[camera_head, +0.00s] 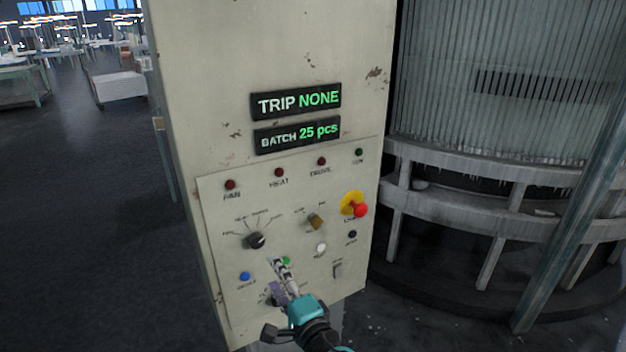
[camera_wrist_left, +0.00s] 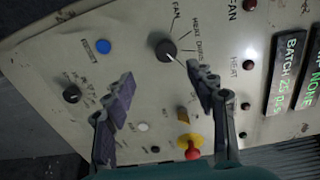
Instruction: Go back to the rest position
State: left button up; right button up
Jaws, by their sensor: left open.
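My left gripper (camera_head: 281,277) is in front of the lower part of a control panel (camera_head: 215,215) on a pale, worn cabinet. In the left wrist view my left gripper (camera_wrist_left: 165,88) is open, its two fingers apart with nothing between them. One fingertip overlaps the area beside the black selector knob (camera_wrist_left: 166,50); I cannot tell whether it touches the panel. That knob also shows in the head view (camera_head: 256,240), up and left of the gripper. A green button (camera_head: 285,261) shows just behind the fingertips, partly hidden. My right gripper is in neither view.
The panel carries a red mushroom button on yellow (camera_head: 360,210), a blue button (camera_head: 245,276), a white button (camera_head: 320,249) and a brass-coloured selector (camera_head: 315,221). Displays read "TRIP NONE" (camera_head: 296,102) and "BATCH 25 pcs" (camera_head: 297,135). A ribbed round machine (camera_head: 500,170) stands right. Open floor (camera_head: 80,220) lies left.

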pick_arm(q)
jog(key=s+a+f+n+g+h+b, duration=0.2)
jog(key=s+a+f+n+g+h, duration=0.3)
jog(key=s+a+f, duration=0.4)
jog(key=s+d+f+n+g+h, duration=0.2)
jog(key=s+f+n+h, duration=0.2)
jog(key=s+f+n, duration=0.1)
jog(key=shift+s+d+n+h+b, duration=0.4)
jog(key=shift+s+n, duration=0.5)
jog(key=shift+s, duration=0.15)
